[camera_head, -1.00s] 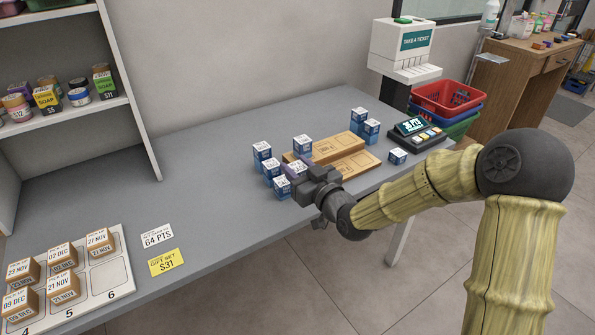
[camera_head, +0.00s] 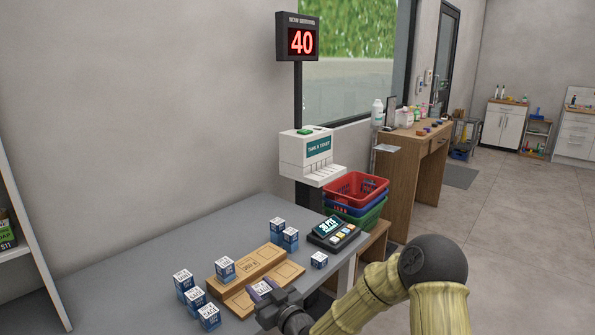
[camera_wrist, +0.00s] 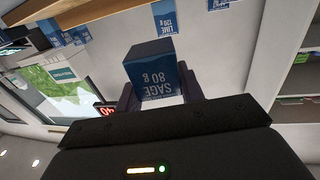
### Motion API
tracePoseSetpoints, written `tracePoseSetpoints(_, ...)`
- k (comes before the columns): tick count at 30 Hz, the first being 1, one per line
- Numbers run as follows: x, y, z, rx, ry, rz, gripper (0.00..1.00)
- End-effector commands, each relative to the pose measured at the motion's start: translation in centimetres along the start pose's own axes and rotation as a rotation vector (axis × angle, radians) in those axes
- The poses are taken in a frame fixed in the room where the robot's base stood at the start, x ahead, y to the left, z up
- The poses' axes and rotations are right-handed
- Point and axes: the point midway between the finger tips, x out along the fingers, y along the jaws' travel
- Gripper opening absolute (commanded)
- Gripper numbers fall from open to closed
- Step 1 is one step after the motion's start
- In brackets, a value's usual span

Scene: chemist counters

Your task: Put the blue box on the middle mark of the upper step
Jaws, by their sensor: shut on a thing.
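My gripper (camera_head: 267,298) is shut on a dark blue box (camera_head: 262,288). In the wrist view, the box (camera_wrist: 152,73) sits between the fingers, with "SAGE 80 g" on its label upside down. The wooden two-step stand (camera_head: 250,262) is on the grey counter, and the held box appears in front of or over its lower step (camera_head: 290,272). I cannot tell its height above the step. Another blue box (camera_head: 225,268) stands at the left end of the upper step. The upper step's middle mark shows as a small printed outline, with no box on it.
Several blue boxes (camera_head: 196,299) stand left of the stand. Two more (camera_head: 290,238) stand by its right end, and one (camera_head: 319,260) lies further right near a card terminal (camera_head: 333,231). A ticket dispenser (camera_head: 311,158) and stacked baskets (camera_head: 355,190) are behind.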

Motion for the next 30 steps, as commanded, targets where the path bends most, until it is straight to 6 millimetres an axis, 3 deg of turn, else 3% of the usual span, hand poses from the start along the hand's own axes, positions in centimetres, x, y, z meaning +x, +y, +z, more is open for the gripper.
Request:
tracePoseSetpoints(1,-0.6,1.7,-0.3,0.007,-0.005,0.037,0.14)
tracePoseSetpoints(6,-2.7,6.5,1.3,0.008,-0.005,0.155,0.14)
tracePoseSetpoints(15,-8.0,12.8,4.2,0.006,-0.004,0.363,0.14)
tracePoseSetpoints(24,-14.3,16.6,6.7,0.006,-0.004,0.571,0.14)
tracePoseSetpoints(30,-17.4,17.5,7.9,0.003,-0.001,0.667,0.14)
